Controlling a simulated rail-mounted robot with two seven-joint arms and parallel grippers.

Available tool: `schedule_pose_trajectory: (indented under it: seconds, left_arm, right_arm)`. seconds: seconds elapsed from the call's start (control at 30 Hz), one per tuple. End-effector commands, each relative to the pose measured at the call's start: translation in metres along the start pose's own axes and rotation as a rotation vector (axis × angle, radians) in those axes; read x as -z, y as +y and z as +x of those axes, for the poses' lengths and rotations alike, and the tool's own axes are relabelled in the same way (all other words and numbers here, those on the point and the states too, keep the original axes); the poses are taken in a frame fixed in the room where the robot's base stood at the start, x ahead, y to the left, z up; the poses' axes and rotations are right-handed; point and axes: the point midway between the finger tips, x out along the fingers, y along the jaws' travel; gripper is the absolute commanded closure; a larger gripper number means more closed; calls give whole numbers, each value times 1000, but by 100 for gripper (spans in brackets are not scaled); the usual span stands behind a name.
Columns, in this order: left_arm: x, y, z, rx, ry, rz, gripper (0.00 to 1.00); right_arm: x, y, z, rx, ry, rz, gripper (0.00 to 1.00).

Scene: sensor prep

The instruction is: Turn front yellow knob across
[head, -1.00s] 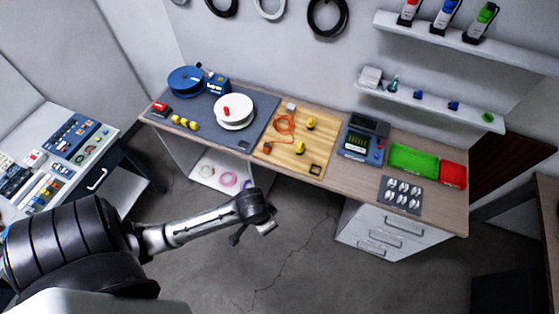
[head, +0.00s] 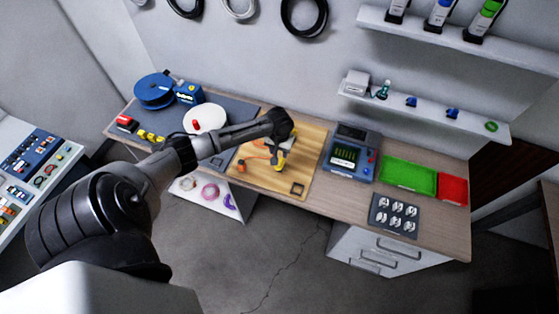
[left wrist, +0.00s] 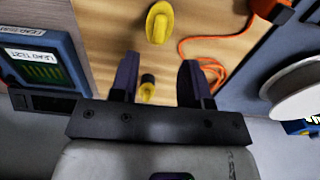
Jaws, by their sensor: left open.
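The front yellow knob (head: 280,163) stands on the wooden board, just in front of and below my left gripper (head: 287,146) in the head view. In the left wrist view this knob (left wrist: 160,22) is at the top, beyond the fingertips and apart from them; its grip runs roughly up and down the picture. A second yellow knob with a dark part (left wrist: 147,90) appears between the fingers, farther back on the board. My left gripper (left wrist: 158,68) is open and empty above the board. The second knob is hidden by my arm in the head view. My right gripper is out of view.
An orange cable (left wrist: 190,42) lies on the wooden board (head: 312,150). The tester (head: 350,152) is to its right, then a green bin (head: 408,174) and a red bin (head: 453,188).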

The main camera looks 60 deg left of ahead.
Motion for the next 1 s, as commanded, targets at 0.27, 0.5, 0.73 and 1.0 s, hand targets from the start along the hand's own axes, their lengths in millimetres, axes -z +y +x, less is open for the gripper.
schedule_pose_trajectory:
  seconds: [0.27,0.5,0.73,1.0]
  left_arm:
    - [0,0,46,1,-1,2,57]
    - [0,0,67,1,1,3,57]
    - [0,0,73,1,2,4,57]
    - [0,0,73,1,1,3,63]
  right_arm:
    - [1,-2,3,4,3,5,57]
    - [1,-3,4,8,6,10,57]
    - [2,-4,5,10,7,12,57]
    - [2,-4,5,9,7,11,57]
